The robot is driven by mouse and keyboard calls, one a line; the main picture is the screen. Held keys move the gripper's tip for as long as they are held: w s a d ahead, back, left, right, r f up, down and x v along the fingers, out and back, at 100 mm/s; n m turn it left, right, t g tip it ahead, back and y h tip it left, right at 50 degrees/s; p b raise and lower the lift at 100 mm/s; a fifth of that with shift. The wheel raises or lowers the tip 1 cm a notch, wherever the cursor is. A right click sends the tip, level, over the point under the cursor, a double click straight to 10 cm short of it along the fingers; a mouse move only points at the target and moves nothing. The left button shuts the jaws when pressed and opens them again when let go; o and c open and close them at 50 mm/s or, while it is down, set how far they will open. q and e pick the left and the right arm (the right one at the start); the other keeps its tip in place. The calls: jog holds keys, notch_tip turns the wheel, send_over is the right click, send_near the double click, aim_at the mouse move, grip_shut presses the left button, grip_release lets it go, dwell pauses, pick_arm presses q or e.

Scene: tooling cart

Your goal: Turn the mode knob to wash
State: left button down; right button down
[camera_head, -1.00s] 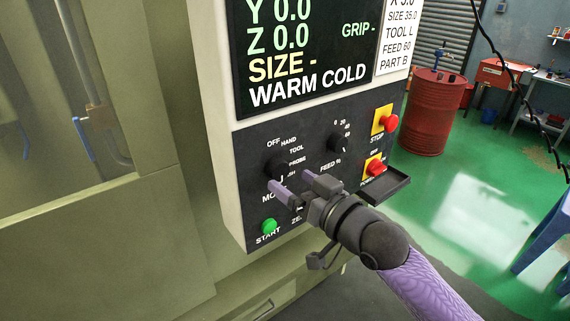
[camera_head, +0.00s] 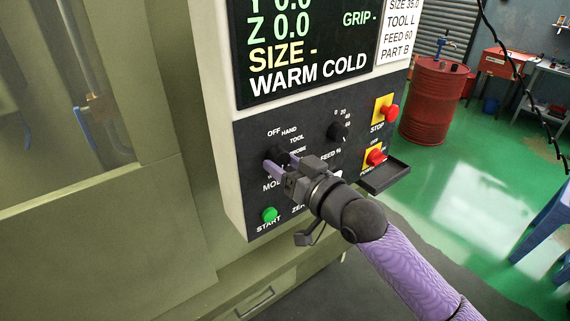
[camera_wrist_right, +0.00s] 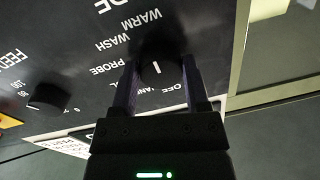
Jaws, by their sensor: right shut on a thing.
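The mode knob (camera_head: 279,158) is a round black knob on the dark control panel, with OFF, HAND, TOOL and PROBE lettering around it. In the right wrist view the knob (camera_wrist_right: 158,66) sits between my two purple fingers, and its white pointer line points toward the OFF and HAND lettering. The WASH label (camera_wrist_right: 112,43) shows there between WARM and PROBE. My right gripper (camera_head: 281,161) is shut on the mode knob and partly hides it and the lower labels in the head view. My left gripper is not in view.
The feed knob (camera_head: 337,131) is right of the mode knob. The green start button (camera_head: 269,214) is below. The red stop button (camera_head: 389,111) and another red button (camera_head: 376,157) sit at the panel's right, above a small black tray (camera_head: 386,179) that juts out.

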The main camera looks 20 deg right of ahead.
jog(key=shift+n, duration=0.4)
jog(key=n+p, duration=0.2)
jog(key=n, duration=0.1)
jog(key=shift+r, duration=0.15)
jog(key=shift+d+n+h+p, duration=0.1)
jog(key=shift+n+h+p, duration=0.3)
jog(key=shift+n, duration=1.1)
jog(key=shift+c, duration=0.3)
grip_release()
